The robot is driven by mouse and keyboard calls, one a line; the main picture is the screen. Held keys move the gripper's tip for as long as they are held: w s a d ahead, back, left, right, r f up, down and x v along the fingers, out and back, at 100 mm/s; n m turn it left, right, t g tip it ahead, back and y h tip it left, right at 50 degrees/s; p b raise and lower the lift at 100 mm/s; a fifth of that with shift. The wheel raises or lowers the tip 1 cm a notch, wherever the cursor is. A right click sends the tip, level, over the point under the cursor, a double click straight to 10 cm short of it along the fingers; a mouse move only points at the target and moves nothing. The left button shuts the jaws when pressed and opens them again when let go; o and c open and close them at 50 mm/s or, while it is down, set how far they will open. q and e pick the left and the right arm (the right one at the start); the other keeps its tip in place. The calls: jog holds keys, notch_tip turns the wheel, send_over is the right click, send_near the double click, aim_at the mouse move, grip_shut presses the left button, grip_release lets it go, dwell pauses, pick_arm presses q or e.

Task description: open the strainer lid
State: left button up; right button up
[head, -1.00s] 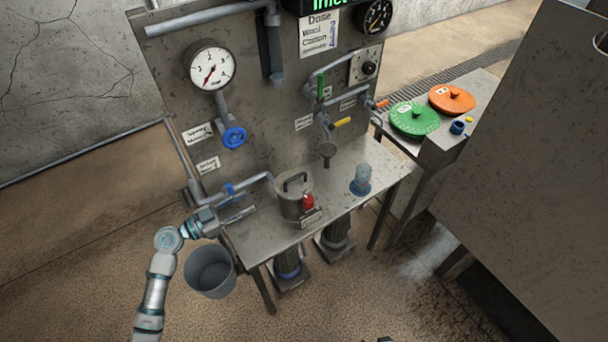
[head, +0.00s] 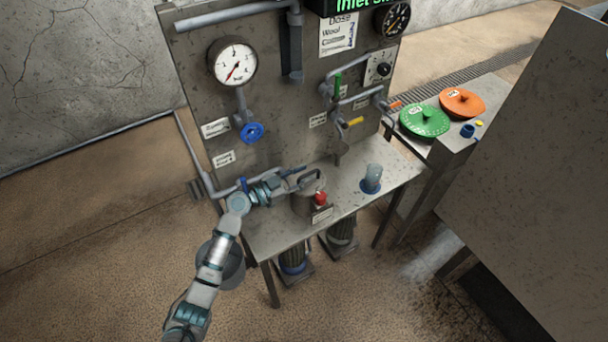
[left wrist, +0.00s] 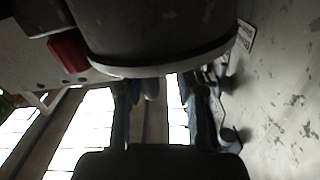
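The strainer (head: 304,204) is a grey metal pot on the steel bench. Its lid has an arched dark handle (head: 311,178) on top and looks shut. A red knob (head: 320,198) is at its front. My left gripper (head: 293,178) is at the upper left of the strainer, close to the lid handle; I cannot tell if it touches. In the left wrist view, the two fingers (left wrist: 162,100) are apart, with no clear object held between them. The strainer's dark round body (left wrist: 155,30) fills the top there, with the red knob (left wrist: 70,52) at left. My right gripper is out of view.
A clear blue-based cup (head: 371,180) stands on the bench (head: 352,205), right of the strainer. Behind are a panel with a gauge (head: 232,63), a blue valve wheel (head: 252,132) and pipes. A bucket (head: 222,265) is partly behind my left arm. Green (head: 424,120) and orange (head: 462,102) lids sit farther right.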

pick_arm(q)
jog(key=shift+a, duration=0.1)
jog(key=shift+d, duration=0.65)
jog(key=c, duration=0.7)
jog(key=shift+s+d, duration=0.1)
jog(key=shift+d, duration=0.25)
grip_shut()
jog(key=shift+a, duration=0.3)
jog(key=shift+r, duration=0.15)
jog(key=shift+w, duration=0.2)
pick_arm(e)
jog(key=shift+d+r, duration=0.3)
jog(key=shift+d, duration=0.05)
